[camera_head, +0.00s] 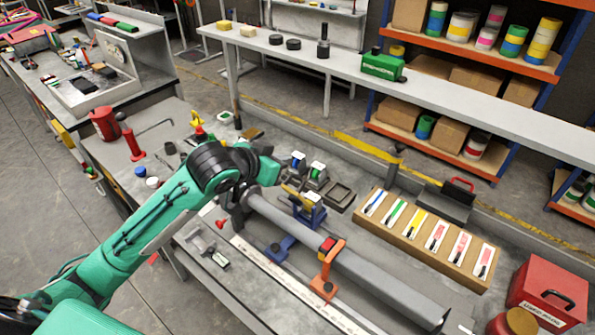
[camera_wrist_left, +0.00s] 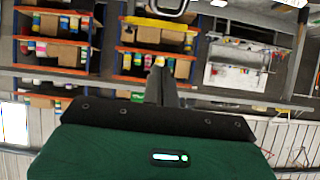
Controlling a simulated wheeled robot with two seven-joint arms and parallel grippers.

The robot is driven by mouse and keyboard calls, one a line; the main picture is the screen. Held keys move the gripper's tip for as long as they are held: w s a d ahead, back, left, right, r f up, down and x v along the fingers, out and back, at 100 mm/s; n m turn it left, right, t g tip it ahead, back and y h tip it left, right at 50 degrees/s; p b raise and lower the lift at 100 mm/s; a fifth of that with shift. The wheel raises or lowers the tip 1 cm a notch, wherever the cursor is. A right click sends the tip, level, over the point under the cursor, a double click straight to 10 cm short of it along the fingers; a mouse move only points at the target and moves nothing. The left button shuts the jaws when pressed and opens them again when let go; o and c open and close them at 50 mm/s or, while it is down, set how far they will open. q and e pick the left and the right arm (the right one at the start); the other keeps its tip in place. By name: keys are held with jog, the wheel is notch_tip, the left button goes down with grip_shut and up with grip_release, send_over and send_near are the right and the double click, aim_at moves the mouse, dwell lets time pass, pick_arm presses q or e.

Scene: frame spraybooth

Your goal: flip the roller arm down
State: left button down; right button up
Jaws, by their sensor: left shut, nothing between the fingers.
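An orange arm-like part (camera_head: 332,262) with a red and yellow piece at its top stands across a long grey square tube (camera_head: 370,277) on the bench; I take it for the roller arm, and it is raised. A blue stand (camera_head: 309,212) with a yellowish bar over it sits beside the tube, nearer my left gripper. My left gripper (camera_head: 272,172) is over the far left end of the tube, apart from the orange part, partly hidden by its dark wrist. In the left wrist view its fingers (camera_wrist_left: 161,82) are together with nothing between them. My right gripper does not show.
A wooden tray of coloured cards (camera_head: 425,242) lies behind the tube. A red box (camera_head: 549,293) stands at the right. A long grey bench (camera_head: 440,92) and shelves stand behind.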

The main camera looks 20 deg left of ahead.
pick_arm(q)
jog(key=p, duration=0.4)
send_over(297, 178)
jog(key=w+d, duration=0.1)
jog(key=w, duration=0.2)
notch_tip(297, 178, down, 4)
jog(key=f, duration=0.1)
jog(key=shift+s+a+f+p, duration=0.2)
jog(key=shift+s+f+p, duration=0.2)
jog(key=shift+s+p, duration=0.15)
jog(key=shift+s+a+f+p, duration=0.15)
jog(key=shift+s+f+p, duration=0.25)
jog(key=shift+s+p, duration=0.15)
jog(key=shift+s+a+f, duration=0.2)
jog(key=shift+s+f, duration=0.1)
jog(key=shift+s, duration=0.15)
jog(key=shift+f, duration=0.2)
